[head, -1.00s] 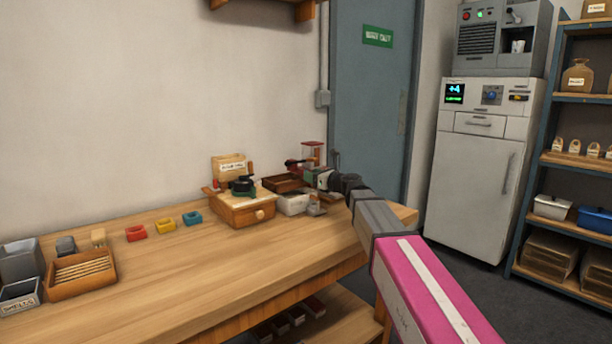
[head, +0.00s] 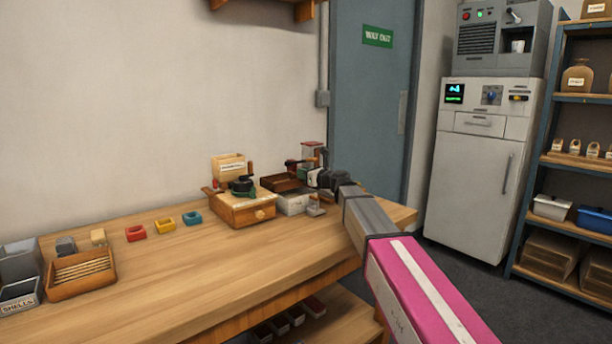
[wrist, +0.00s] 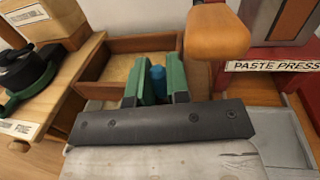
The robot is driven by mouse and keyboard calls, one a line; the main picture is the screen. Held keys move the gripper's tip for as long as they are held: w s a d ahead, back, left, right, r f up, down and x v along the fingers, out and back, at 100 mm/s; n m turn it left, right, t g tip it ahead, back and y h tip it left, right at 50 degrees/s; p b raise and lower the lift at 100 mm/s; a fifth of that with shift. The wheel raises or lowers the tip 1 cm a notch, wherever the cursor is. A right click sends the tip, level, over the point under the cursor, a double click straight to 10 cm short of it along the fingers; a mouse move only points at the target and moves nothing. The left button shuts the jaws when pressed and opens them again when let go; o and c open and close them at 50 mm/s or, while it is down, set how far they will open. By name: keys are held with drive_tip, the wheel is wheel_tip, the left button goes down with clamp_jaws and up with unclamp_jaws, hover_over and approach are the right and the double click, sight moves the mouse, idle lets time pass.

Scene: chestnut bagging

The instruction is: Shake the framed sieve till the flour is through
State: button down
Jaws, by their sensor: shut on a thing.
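The framed sieve, a brown wooden frame (wrist: 125,52) with a tan inside, fills the top middle of the wrist view. It also shows in the head view (head: 281,184) as a dark frame by a pale box at the back of the bench. My gripper (wrist: 158,84) has green fingers closed on a small blue grip (wrist: 158,76) at the frame's near side. The pad of my gripper hides part of the near wall. I cannot make out how much flour lies in the sieve.
A wooden mill (head: 243,207) with a dark green top stands just left of the sieve. The paste press (wrist: 285,66) stands close on the right, and its wooden handle (wrist: 218,35) hangs near my gripper. The front bench is clear.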

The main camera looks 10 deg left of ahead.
drive_tip(key=shift+w+a, duration=0.45)
drive_tip(key=shift+a, duration=0.05)
drive_tip(key=c, duration=1.1)
unclamp_jaws()
drive_tip(key=shift+s+d, duration=0.1)
drive_tip(key=v, duration=1)
drive_tip(key=shift+s+d, duration=0.15)
drive_tip(key=shift+d, duration=0.15)
